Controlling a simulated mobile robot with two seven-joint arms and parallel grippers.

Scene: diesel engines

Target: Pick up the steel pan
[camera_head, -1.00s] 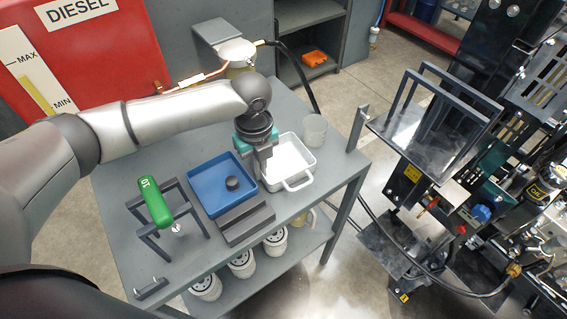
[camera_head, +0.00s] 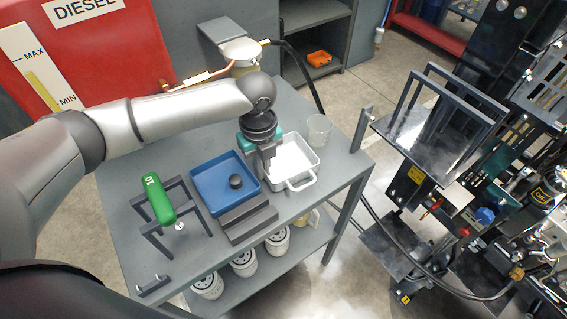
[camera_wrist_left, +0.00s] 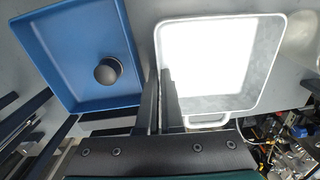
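The steel pan (camera_head: 306,167) is a light grey rectangular pan with a loop handle on its front side. It rests on the grey workbench, right of the blue tray. In the left wrist view the pan (camera_wrist_left: 268,80) fills the right half, its inside brightly lit. My left gripper (camera_head: 266,165) points down at the pan's left wall. In the wrist view its two dark fingers (camera_wrist_left: 160,75) are close together, with the pan's left rim in the narrow gap between them. The fingertips' contact with the wall is partly hidden. My right gripper is not in view.
The blue tray (camera_head: 212,201) with a dark round knob stands close left of the pan. A dark stepped block (camera_head: 248,219) lies in front. A clear beaker (camera_head: 319,130) stands behind right. The engine (camera_head: 480,190) stands right.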

